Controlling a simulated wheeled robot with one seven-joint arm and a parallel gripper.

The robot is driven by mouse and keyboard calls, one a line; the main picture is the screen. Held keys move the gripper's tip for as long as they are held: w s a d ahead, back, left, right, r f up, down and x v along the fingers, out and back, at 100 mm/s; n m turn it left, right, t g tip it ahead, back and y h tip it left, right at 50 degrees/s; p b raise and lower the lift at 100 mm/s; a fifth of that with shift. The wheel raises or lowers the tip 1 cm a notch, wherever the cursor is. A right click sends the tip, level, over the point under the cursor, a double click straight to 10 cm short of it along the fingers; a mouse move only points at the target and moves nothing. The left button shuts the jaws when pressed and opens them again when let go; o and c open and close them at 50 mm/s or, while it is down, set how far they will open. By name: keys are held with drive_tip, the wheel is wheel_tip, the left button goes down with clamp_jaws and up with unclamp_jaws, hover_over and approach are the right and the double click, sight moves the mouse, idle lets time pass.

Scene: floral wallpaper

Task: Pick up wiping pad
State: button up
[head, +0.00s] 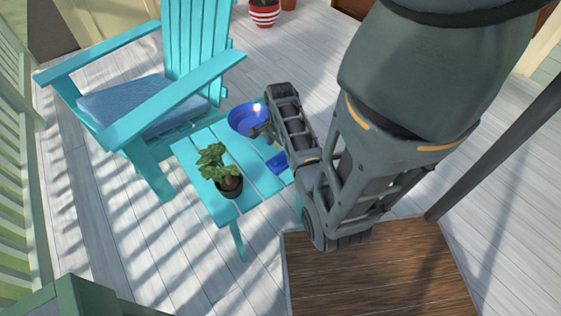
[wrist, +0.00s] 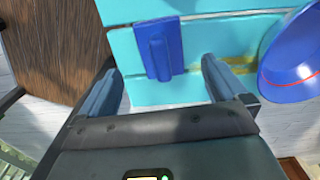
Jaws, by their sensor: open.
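The wiping pad (head: 277,162) is a small blue block with a raised ridge. It lies on the turquoise slatted table (head: 263,184), near its right edge in the head view. In the wrist view the pad (wrist: 159,49) lies flat ahead of my gripper, between the lines of the two fingers. My gripper (wrist: 163,78) is open and empty, with its fingers apart on either side of the pad's near end. Whether the fingertips are level with the pad or above it I cannot tell. In the head view my arm hides the fingers.
A potted plant (head: 228,178) stands on the table's near side. A turquoise armchair (head: 150,110) stands left. A brown wooden surface (head: 375,275) is near my arm.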

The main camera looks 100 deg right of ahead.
sight(280, 154)
wheel_tip(280, 154, down, 6)
drive_tip(key=shift+d+r+b, duration=0.1)
drive_tip(key=shift+b, duration=0.3)
drive_tip(key=c, duration=1.2)
drive_tip(key=shift+o, duration=0.2)
drive_tip(key=shift+r, duration=0.6)
wheel_tip(280, 154, up, 3)
drive_tip(key=shift+f+p, duration=0.1)
drive_tip(key=shift+p, duration=0.35)
drive_tip(key=s+d+r, duration=0.2)
drive_tip(key=s+r, duration=0.5)
drive_tip(key=s, duration=0.4)
drive_tip(key=shift+s+d, duration=0.2)
drive_tip(key=shift+d, duration=0.05)
